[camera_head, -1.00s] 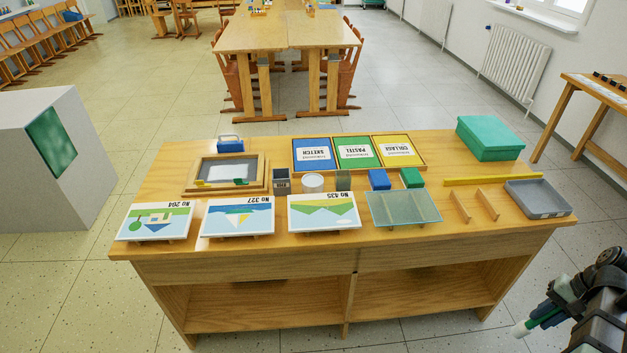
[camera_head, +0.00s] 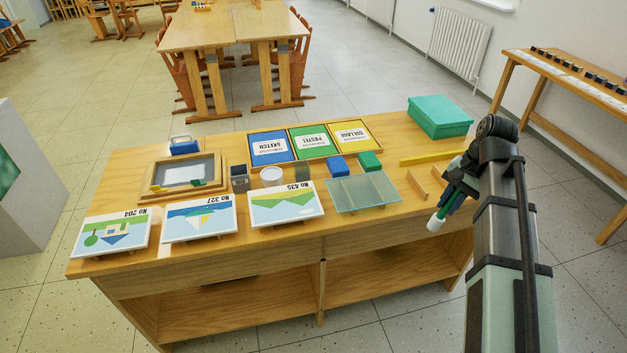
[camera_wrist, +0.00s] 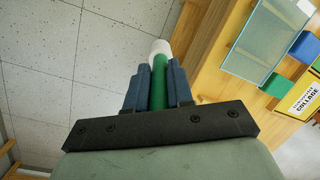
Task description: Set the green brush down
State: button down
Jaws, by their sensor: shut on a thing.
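The green brush (camera_head: 445,207) has a green handle and a white end. My gripper (camera_head: 458,194) is shut on it, near the right front edge of the wooden table (camera_head: 110,196). In the wrist view, the brush (camera_wrist: 159,80) stands between the two blue-grey fingers of my gripper (camera_wrist: 158,88), with its white end pointing away from the palm. Beyond it are floor and the table's edge. Two short wooden rails (camera_head: 417,185) lie on the table just left of my gripper. My arm hides the table's right end, where a grey tray stood earlier.
A glass plate (camera_head: 362,193) lies left of the rails. Behind are a yellow bar (camera_head: 432,158), a teal box (camera_head: 440,117), and blue (camera_head: 337,166) and green (camera_head: 370,161) blocks. Three picture cards, including the right one (camera_head: 286,204), line the front left. The front strip is narrow.

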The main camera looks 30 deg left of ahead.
jog(key=s+a+r+n+h, duration=0.1)
jog(key=s+a+n, duration=0.3)
jog(key=a, duration=1.5)
jog(key=s+a+n, duration=0.3)
jog(key=a, duration=1.6)
jog(key=s+a+r+n+h, duration=0.1)
jog(key=s+a+n, duration=0.3)
jog(key=a, duration=1.5)
jog(key=w+a+n+t, duration=0.2)
jog(key=w+a+n, duration=0.1)
jog(key=a, duration=0.2)
notch_tip(320, 180, down, 10)
jog(key=shift+s+d+r, duration=0.15)
jog(key=shift+r, duration=0.1)
jog(key=shift+f, duration=0.15)
jog(key=c, duration=1)
grip_release()
